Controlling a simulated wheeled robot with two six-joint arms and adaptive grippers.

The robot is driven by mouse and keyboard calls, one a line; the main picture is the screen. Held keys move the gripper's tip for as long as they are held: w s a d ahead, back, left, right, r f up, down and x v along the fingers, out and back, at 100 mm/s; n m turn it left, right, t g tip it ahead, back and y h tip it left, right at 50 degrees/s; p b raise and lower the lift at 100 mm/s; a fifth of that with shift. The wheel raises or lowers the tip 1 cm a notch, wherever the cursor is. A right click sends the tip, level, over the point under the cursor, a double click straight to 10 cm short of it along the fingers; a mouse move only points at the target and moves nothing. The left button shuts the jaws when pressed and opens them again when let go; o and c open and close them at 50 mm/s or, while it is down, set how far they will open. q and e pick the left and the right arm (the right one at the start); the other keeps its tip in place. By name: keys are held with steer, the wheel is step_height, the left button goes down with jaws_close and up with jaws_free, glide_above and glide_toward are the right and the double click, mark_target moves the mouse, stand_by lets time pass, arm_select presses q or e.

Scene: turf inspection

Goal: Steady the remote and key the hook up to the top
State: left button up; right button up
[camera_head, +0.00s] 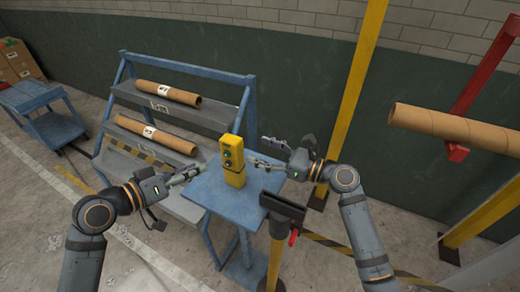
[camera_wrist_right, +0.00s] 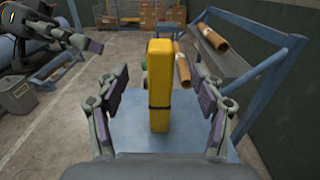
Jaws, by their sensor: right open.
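I cannot make out a hook for certain.
A blue rack (camera_head: 185,68) behind carries cardboard tubes (camera_head: 167,92). Another tube (camera_head: 455,128) lies by a red bracket (camera_head: 456,152) at right. A yellow post (camera_head: 356,85) and a dark-topped stand (camera_head: 282,208) are near my right arm. A blue cart (camera_head: 45,105) stands far left.

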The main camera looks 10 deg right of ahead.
mark_target(222, 137)
steer(key=x, duration=0.9)
steer(key=shift+w+a, duration=0.2)
steer(key=shift+a, duration=0.05)
steer(key=shift+w+a, duration=0.25)
steer(key=shift+a, duration=0.05)
steer(key=shift+c, duration=0.4)
arm_select(q)
steer(key=shift+c, duration=0.2)
arm_select(e)
jaws_close()
arm_select(q)
jaws_close()
